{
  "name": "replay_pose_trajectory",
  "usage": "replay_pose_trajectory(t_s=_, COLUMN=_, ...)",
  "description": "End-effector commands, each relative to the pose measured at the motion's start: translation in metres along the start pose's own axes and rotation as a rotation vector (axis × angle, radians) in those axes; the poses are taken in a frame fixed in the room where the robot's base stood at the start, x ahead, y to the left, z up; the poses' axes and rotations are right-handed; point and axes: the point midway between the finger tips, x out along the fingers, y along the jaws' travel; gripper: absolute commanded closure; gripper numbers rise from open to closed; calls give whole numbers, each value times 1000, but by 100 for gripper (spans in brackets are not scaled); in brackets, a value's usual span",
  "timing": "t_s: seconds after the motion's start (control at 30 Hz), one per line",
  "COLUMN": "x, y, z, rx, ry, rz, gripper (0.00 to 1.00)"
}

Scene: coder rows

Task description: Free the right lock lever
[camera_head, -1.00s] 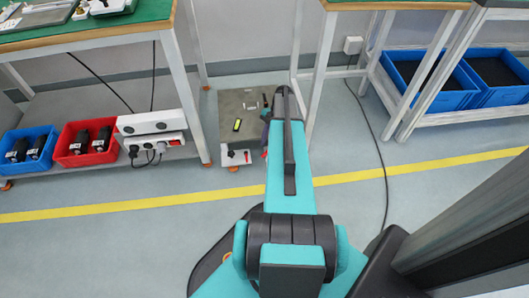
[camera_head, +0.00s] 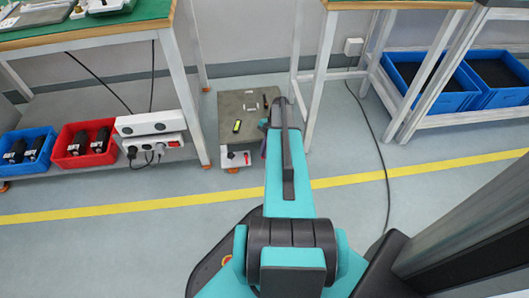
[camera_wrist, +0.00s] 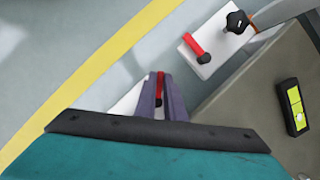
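In the wrist view my gripper (camera_wrist: 161,92) has its two purple fingers close together on either side of a red lever (camera_wrist: 159,86), the right lock lever, with no clear gap seen. White shows beside the fingers. A second red lever (camera_wrist: 193,44), the left one, stands apart on a white plate (camera_wrist: 205,67), with a black knob (camera_wrist: 237,22) near it. In the head view that left plate (camera_head: 237,161) is at the front of a low grey-topped trolley (camera_head: 228,103). My arm hides the gripper and the right lever there.
A yellow and black device (camera_wrist: 294,106) lies on the trolley top. Left are a bench with a red bin (camera_head: 68,158), a blue bin (camera_head: 23,157) and power strips (camera_head: 150,122). A bench leg (camera_head: 318,85) and black cable (camera_head: 385,160) stand right. The floor in front is clear.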

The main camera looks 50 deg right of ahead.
Motion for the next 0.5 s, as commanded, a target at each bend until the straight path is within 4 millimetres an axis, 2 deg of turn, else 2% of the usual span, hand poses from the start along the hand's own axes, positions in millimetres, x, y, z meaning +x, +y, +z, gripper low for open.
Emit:
replay_pose_trajectory(t_s=0.07, x=2, y=-1, z=6, rx=-3, ry=0, rz=-1, gripper=100)
replay_pose_trajectory(t_s=0.5, x=-2, y=-1, z=1, rx=-53, ry=-2, rz=18, gripper=100)
